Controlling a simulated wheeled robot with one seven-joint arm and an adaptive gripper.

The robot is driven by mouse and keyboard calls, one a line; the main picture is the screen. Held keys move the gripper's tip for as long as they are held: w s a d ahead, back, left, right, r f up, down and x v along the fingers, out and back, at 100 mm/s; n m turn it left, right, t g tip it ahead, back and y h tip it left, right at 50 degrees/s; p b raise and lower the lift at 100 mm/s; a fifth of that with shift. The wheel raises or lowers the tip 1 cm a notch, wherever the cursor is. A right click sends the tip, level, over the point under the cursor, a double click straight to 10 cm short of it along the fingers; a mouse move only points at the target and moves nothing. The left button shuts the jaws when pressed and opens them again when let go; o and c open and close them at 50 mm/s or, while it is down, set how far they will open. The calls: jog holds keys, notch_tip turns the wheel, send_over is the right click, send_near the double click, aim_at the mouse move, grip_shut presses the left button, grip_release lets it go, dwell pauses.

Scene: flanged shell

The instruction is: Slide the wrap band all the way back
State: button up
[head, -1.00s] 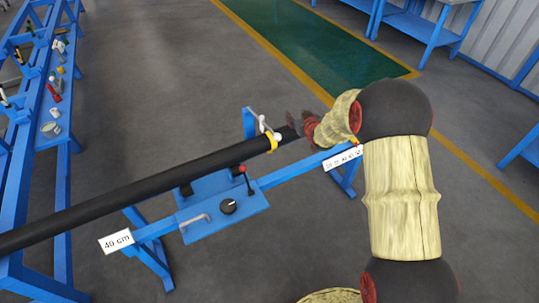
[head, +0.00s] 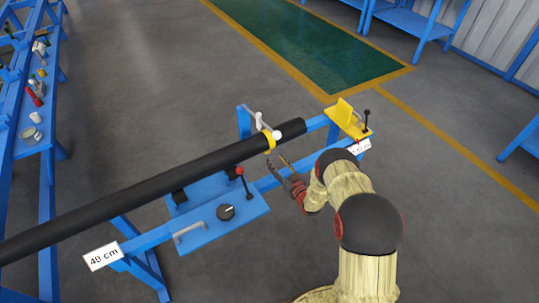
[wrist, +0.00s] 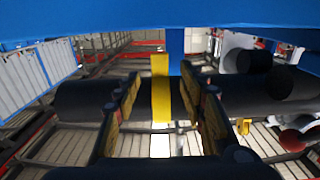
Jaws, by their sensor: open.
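The wrap band (head: 270,141) is a narrow yellow ring around the long black pipe (head: 140,191), a little short of the pipe's far right end. A white-knobbed handle (head: 260,122) stands beside the band. My gripper (head: 275,165) is just in front of the pipe, its two fingers apart and pointing toward the band. In the wrist view the yellow band (wrist: 161,90) lies upright between my open fingers (wrist: 160,98), with visible gaps on both sides. I see no finger touching it.
A blue stand (head: 208,208) with a red-knobbed lever (head: 240,171) and black dial (head: 226,212) sits below the pipe. A yellow bracket (head: 346,117) with a black-knobbed lever stands beyond the pipe's end. A "40 cm" sign (head: 103,256) is at lower left. Open floor lies right.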

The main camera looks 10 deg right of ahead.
jog(key=b+x, duration=0.2)
jog(key=x, duration=0.4)
jog(key=shift+w, duration=0.1)
jog(key=shift+c, duration=1.2)
jog(key=c, duration=0.7)
grip_shut()
